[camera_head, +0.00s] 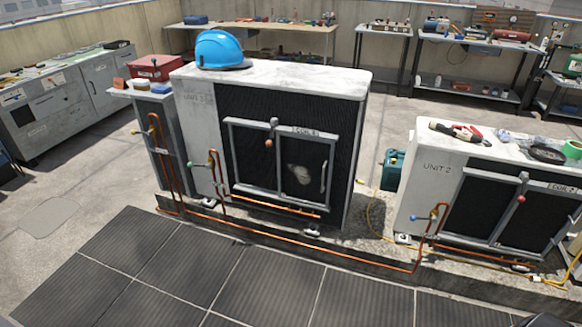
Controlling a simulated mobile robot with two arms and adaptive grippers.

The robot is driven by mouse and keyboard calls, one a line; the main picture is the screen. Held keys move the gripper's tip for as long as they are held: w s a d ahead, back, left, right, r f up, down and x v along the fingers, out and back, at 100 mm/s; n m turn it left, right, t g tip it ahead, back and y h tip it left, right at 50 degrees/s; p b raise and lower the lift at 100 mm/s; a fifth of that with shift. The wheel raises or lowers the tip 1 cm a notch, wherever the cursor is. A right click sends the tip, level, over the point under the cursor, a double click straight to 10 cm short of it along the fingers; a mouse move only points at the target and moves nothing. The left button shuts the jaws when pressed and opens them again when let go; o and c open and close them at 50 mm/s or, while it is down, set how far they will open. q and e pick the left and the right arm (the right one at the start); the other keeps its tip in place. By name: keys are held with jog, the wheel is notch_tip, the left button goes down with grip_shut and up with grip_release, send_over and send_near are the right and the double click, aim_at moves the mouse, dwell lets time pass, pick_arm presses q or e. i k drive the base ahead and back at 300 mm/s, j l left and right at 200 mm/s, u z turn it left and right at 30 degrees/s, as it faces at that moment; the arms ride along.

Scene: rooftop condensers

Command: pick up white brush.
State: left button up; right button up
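I cannot make out a white brush for certain. On top of the condenser marked Unit 2 (437,167), at the right, lies a small pale item (515,137), too small to identify. Neither of my grippers shows.
A taller condenser (202,128) with a blue hard hat (221,50) on top stands in the middle. Copper pipes (312,253) and a yellow hose (378,225) run low in front. Dark floor mats (180,265) are clear. Cluttered benches (470,45) line the back.

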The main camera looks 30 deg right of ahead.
aim_at(138, 85)
jog(key=i+z, duration=0.15)
jog(key=z, duration=0.4)
jog(key=i+j+z, duration=0.45)
jog(key=i+j, duration=0.2)
jog(key=j, duration=0.15)
jog(key=i+j+z, duration=0.25)
jog(key=j, duration=0.2)
